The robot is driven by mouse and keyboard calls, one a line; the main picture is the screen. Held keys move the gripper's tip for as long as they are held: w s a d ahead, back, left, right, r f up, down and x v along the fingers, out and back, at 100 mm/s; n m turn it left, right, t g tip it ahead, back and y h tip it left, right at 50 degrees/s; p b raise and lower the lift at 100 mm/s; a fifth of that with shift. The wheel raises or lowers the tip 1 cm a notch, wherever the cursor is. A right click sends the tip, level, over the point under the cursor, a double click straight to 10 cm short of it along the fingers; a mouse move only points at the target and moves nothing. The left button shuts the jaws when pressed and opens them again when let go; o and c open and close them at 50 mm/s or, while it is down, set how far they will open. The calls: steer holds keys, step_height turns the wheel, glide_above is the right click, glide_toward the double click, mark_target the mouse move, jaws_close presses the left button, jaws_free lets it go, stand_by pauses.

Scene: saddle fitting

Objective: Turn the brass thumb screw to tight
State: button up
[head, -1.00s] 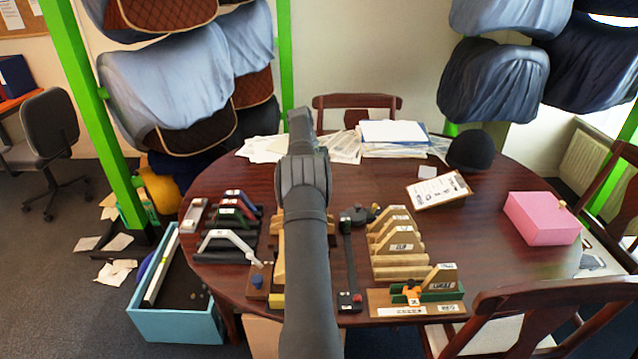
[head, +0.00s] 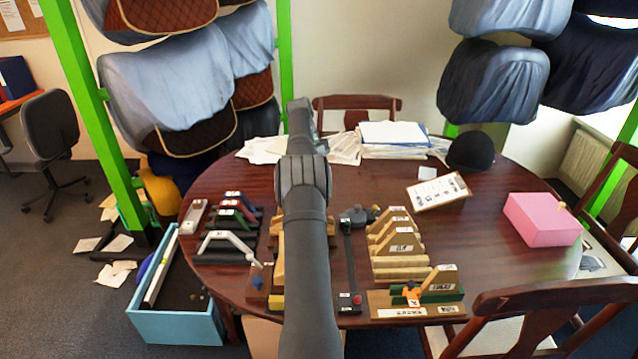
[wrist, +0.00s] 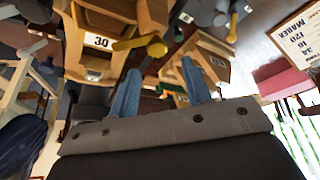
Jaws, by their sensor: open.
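In the wrist view, a yellow brass-coloured knob (wrist: 157,47) on a short olive bar sits beside a wooden block (wrist: 98,42) labelled 30. It looks like the brass thumb screw, but I cannot read how tight it is. My gripper (wrist: 160,66) shows two blue fingers spread apart, with nothing held between them. The knob appears in the gap between the fingertips, beyond them; I cannot tell whether either finger touches it. In the head view my own arm covers the middle of the table and hides the gripper and the knob.
On the round table (head: 500,280) stand wooden stepped blocks (head: 400,245), a green fixture with an orange knob (head: 412,293), a dark bar (head: 349,265) and several arch pieces (head: 228,243). A pink box (head: 543,218) is at right. A blue bin (head: 175,325) stands at left.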

steer(key=s+d+r, duration=0.6)
steer(key=d+r, duration=0.2)
steer(key=d, duration=0.2)
steer(key=shift+s+a, duration=0.1)
steer(key=w+a+f, duration=0.2)
steer(key=a, duration=0.1)
steer(key=w+a+f, duration=0.1)
steer(key=a+f, duration=0.1)
steer(key=a, duration=0.1)
steer(key=w+a+f, duration=0.2)
steer(key=a, duration=0.1)
steer(key=shift+w+f, duration=0.3)
steer(key=shift+w, duration=0.05)
steer(key=f, duration=0.3)
steer(key=shift+w+a, duration=0.25)
steer(key=shift+a, duration=0.15)
steer(key=shift+f, duration=0.8)
